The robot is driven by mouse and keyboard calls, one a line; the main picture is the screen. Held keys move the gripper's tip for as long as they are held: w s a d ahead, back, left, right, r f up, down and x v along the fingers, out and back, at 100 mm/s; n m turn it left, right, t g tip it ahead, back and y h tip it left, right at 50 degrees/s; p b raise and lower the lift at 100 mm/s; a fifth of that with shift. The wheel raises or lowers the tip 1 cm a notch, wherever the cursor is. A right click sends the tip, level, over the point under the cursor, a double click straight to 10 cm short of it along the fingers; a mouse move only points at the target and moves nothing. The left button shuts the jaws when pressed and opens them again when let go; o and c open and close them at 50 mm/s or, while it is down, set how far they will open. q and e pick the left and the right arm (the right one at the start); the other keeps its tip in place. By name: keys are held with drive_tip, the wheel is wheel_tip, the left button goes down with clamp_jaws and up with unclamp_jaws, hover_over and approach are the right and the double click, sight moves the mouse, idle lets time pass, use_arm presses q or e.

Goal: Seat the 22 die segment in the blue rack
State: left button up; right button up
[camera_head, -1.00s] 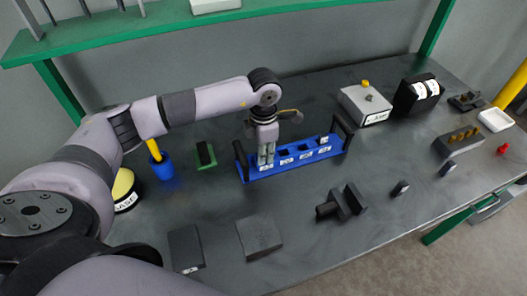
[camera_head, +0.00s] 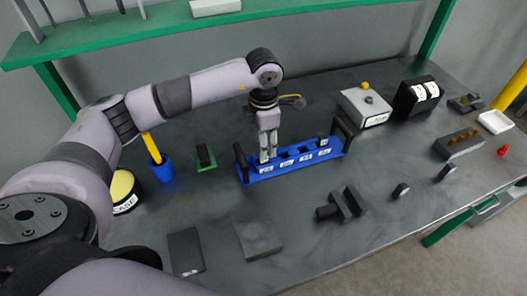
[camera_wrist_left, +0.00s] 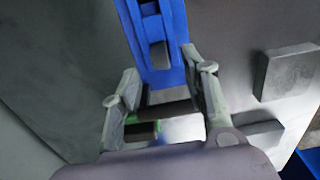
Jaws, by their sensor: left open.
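The blue rack (camera_head: 300,166) lies on the bench with a row of white number labels on its front, too small to read. It also shows in the wrist view (camera_wrist_left: 160,70). My left gripper (camera_head: 267,155) points down over the rack's left end. In the wrist view its fingers (camera_wrist_left: 162,95) are apart around the rack's near end. A dark piece (camera_wrist_left: 168,109) shows between them; I cannot tell whether it is the 22 die segment. A dark block (camera_head: 323,140) sits in the rack's right end. My right gripper is not in view.
Small dark blocks (camera_head: 401,190) and (camera_head: 447,172) lie on the right of the bench. A dark clamp-like tool (camera_head: 342,204) lies in front of the rack. A green-based block (camera_head: 205,157) and a blue cup (camera_head: 162,168) stand to the left. A grey box (camera_head: 366,106) is behind.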

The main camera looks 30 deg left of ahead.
use_arm(q)
wheel_tip(320, 180, up, 7)
drive_tip(key=shift+f, duration=0.2)
idle(0.6)
